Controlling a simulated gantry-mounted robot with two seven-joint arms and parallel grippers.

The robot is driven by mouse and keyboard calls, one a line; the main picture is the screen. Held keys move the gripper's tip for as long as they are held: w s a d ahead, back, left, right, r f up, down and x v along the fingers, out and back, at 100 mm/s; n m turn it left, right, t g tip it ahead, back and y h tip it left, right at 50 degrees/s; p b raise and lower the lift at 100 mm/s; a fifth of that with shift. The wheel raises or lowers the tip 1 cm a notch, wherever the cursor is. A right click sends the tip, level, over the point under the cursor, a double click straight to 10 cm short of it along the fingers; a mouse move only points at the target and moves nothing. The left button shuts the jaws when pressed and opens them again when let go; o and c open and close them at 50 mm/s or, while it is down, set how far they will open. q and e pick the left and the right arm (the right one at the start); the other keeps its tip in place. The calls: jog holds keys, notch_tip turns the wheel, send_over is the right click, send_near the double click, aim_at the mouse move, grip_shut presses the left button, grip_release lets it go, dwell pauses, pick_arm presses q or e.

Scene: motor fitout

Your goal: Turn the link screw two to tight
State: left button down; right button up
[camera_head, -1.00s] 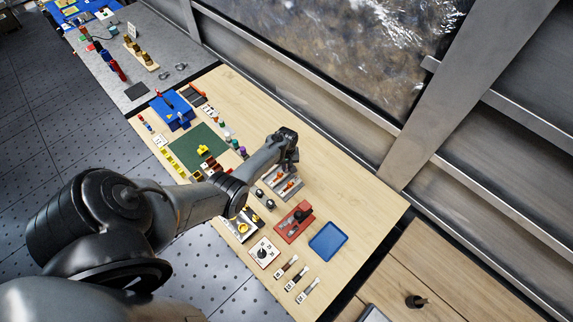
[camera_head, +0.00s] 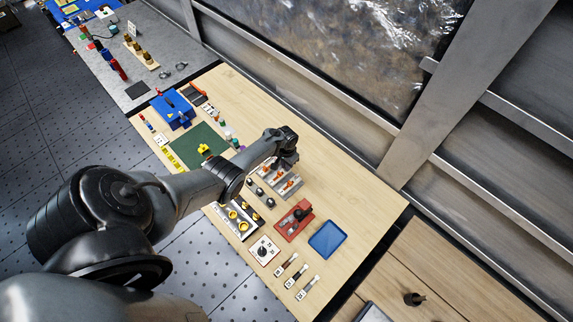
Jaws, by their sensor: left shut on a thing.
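My left gripper (camera_head: 284,158) is at the end of the arm that comes in from the left. It is over a grey metal block (camera_head: 293,191) with orange-marked parts (camera_head: 289,182) on the wooden table. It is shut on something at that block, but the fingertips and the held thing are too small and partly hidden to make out. I cannot tell which part is the link screw two. My right gripper is not in view.
A white plate with a black knob (camera_head: 263,251) and several labelled strips are at the front. A green mat (camera_head: 190,143) lies left. The table's right back is clear.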

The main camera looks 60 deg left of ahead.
pick_arm(q)
jog(key=shift+m, duration=0.4)
jog(key=c, duration=1.2)
grip_release()
jog(key=shift+r, duration=0.35)
notch_tip(320, 180, up, 10)
jog(key=p, duration=0.3)
jog(key=shift+r+p, duration=0.1)
jog(key=shift+p, duration=0.25)
